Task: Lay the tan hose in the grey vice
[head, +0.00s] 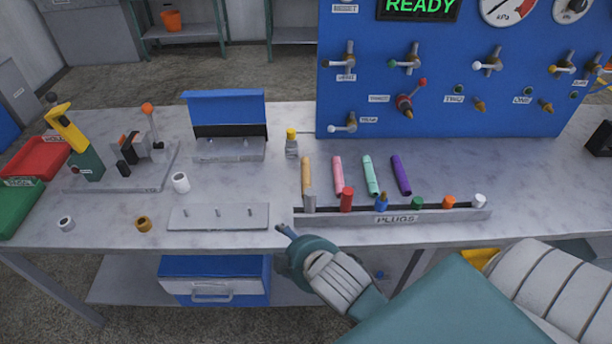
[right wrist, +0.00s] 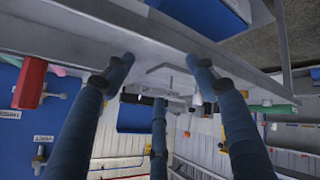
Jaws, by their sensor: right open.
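The tan hose (head: 306,172) is a short tan tube behind the left end of the plug rack, leftmost in a row of coloured hoses in the head view. A grey plug stands just in front of its near end. What looks like the grey vice (head: 131,146) sits at the left on a grey plate, with dark parts and an orange-knobbed lever. My right gripper (head: 284,234) is at the table's front edge, left of and below the tan hose, apart from it. In the right wrist view its fingers (right wrist: 160,80) are spread and empty. My left gripper is not in view.
The plug rack (head: 390,218) holds several coloured plugs. A blue panel (head: 470,105) rises behind.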

